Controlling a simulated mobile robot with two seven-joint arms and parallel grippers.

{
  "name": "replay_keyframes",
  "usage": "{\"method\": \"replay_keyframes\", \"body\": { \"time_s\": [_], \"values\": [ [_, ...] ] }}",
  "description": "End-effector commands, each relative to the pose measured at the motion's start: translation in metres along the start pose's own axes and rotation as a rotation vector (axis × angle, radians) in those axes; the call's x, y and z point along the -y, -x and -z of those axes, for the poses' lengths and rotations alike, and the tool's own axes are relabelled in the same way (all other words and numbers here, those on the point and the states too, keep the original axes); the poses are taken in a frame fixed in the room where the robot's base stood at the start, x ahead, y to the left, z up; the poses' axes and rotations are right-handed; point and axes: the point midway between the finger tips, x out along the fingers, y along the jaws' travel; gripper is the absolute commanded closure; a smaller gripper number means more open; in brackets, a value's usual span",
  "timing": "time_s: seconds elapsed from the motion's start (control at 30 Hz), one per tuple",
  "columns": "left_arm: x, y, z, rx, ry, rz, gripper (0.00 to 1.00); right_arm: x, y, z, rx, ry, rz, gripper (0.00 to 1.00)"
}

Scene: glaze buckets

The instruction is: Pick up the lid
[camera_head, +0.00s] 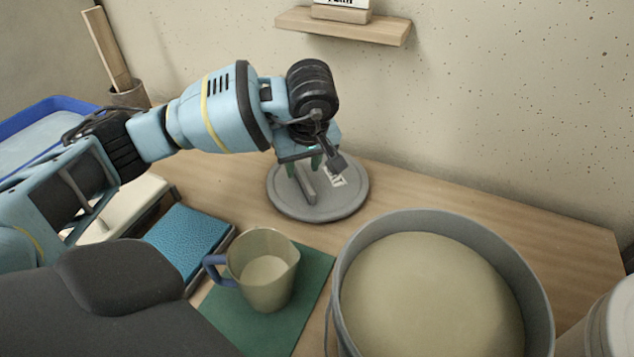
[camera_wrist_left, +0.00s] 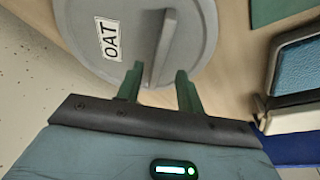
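The lid (camera_head: 345,206) is a grey disc with a raised bar handle and a white label. It lies flat on the wooden table near the wall. In the left wrist view the lid (camera_wrist_left: 85,38) shows its label "OAT" and its bar handle. My left gripper (camera_head: 305,168) is above the lid, pointing down at the handle. In the left wrist view its two green fingers (camera_wrist_left: 160,85) are apart, with the near end of the handle between their tips. No contact with the handle is visible. My right gripper is not in view.
A large grey bucket (camera_head: 343,262) of beige glaze stands right of the lid. A beige jug (camera_head: 268,285) with a blue handle stands on a green mat (camera_head: 312,290). A blue sponge-like pad (camera_head: 187,238) lies left. A wooden shelf (camera_head: 345,25) juts from the wall above.

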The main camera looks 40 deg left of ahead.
Motion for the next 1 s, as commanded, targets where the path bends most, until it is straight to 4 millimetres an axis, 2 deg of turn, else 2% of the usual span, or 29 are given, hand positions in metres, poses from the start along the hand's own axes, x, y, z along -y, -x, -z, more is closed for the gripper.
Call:
{"method": "replay_keyframes", "body": {
  "time_s": [0.1, 0.23, 0.87, 1.0],
  "values": [
    [-0.002, -0.021, -0.001, 0.002, -0.001, 0.004, 0.63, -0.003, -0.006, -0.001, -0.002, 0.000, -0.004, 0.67],
    [-0.002, -0.033, -0.001, 0.001, 0.000, 0.003, 0.63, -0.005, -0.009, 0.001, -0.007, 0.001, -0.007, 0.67],
    [-0.002, -0.036, -0.001, 0.000, -0.001, 0.002, 0.63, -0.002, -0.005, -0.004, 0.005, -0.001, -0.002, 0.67],
    [-0.002, -0.036, -0.001, 0.000, -0.001, 0.001, 0.80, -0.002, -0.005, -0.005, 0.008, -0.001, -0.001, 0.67]
  ]
}}
